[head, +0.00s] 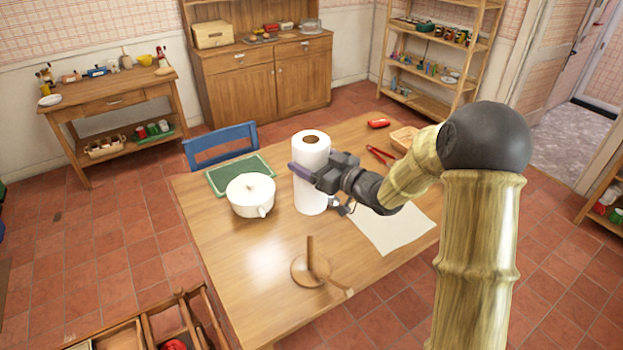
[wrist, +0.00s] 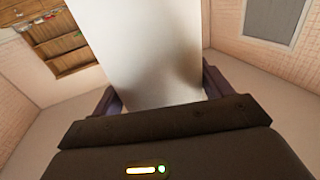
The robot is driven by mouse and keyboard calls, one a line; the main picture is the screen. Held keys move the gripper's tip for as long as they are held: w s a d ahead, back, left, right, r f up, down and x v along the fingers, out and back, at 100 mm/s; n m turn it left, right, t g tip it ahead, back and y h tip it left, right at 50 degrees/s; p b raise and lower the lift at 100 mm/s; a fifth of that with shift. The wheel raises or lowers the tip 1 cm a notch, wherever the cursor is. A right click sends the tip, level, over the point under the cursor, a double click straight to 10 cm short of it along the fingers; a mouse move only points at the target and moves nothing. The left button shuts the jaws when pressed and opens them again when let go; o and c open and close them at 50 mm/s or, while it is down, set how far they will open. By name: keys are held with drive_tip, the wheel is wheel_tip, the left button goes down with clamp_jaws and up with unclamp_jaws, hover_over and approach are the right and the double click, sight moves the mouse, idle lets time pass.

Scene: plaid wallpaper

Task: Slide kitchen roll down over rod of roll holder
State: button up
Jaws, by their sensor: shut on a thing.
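The white kitchen roll (head: 312,195) is upright over the wooden table in the head view, with its brown core hole facing up. It also fills the middle of the wrist view (wrist: 140,50). My gripper (head: 312,172) is shut around the roll's upper middle, one finger showing on its left side. I cannot tell whether the roll's bottom touches the table. The roll holder (head: 310,250), a round wooden base with an upright rod, stands nearer the front of the table, below the roll in the picture and apart from it.
A cream sheet (head: 400,226) lies to the right. Red tongs (head: 380,155), a red object (head: 378,123) and a basket (head: 404,138) are further back. The table front (head: 250,280) is mostly clear around the holder.

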drive_tip(key=b, duration=0.6)
hover_over(312, 242)
wheel_tip(312, 242, down, 6)
drive_tip(key=shift+w+a, duration=0.25)
drive_tip(key=shift+w, duration=0.1)
drive_tip(key=shift+f+b, duration=7.75)
drive_tip(key=shift+f, duration=2.25)
drive_tip(key=shift+s+d+f+b, duration=0.1)
drive_tip(key=shift+s+f+b, duration=0.05)
drive_tip(key=shift+f+b, duration=1.85)
drive_tip(key=shift+f+p, duration=0.3)
drive_tip(key=shift+f, duration=0.05)
drive_tip(key=o, duration=1.1)
